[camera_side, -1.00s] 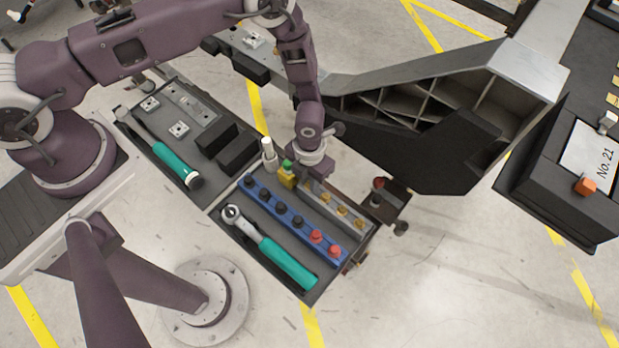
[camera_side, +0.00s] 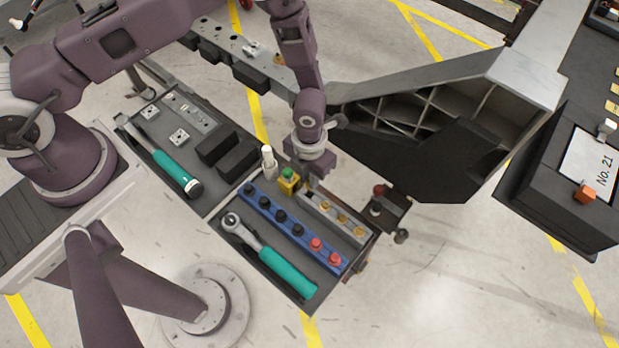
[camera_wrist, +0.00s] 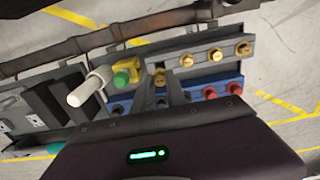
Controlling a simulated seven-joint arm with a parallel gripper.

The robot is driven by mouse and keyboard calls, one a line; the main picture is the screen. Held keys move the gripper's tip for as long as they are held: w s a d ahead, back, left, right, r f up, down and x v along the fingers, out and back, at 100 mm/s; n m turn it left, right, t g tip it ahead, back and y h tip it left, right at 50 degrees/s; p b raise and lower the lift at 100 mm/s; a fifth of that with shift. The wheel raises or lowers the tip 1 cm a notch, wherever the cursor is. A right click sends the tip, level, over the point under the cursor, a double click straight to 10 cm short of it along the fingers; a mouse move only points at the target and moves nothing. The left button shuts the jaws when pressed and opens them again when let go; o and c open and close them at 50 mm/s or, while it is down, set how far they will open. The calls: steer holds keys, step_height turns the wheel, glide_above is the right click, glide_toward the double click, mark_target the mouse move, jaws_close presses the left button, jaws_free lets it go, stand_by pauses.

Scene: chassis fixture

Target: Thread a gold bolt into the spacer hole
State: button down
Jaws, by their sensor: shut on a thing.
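My gripper (camera_side: 311,184) points down just above the left end of a grey rack (camera_side: 349,240). In the wrist view its fingers (camera_wrist: 165,92) are closed around a gold bolt (camera_wrist: 160,79). The fingers hide part of this bolt. Several more gold bolts stand in the rack, including one in the wrist view (camera_wrist: 215,54) and one in the side view (camera_side: 341,218). A small square metal piece with a hole (camera_side: 179,136) lies in the left tray; I cannot tell whether it is the spacer.
A blue rack (camera_side: 270,213) holds black and red knobs beside a teal-handled ratchet (camera_side: 287,273). A yellow block with a green knob (camera_side: 288,180) and a white bottle (camera_side: 268,162) stand close left of my gripper. The dark chassis (camera_side: 430,150) lies behind.

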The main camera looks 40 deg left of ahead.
step_height(320, 180, up, 23)
steer(key=w+a+n, duration=0.6)
steer(key=w+a, duration=0.1)
steer(key=a, duration=0.6)
steer(key=w+a+n, duration=0.6)
steer(key=w+a, duration=0.1)
steer(key=a, duration=0.6)
steer(key=w+a+n, duration=0.6)
steer(key=w+a, duration=0.1)
steer(key=a, duration=0.6)
steer(key=shift+s+f, duration=0.15)
steer(key=shift+f, duration=4.7)
steer(key=shift+f, duration=0.15)
steer(key=shift+f, duration=0.55)
steer(key=shift+f, duration=0.1)
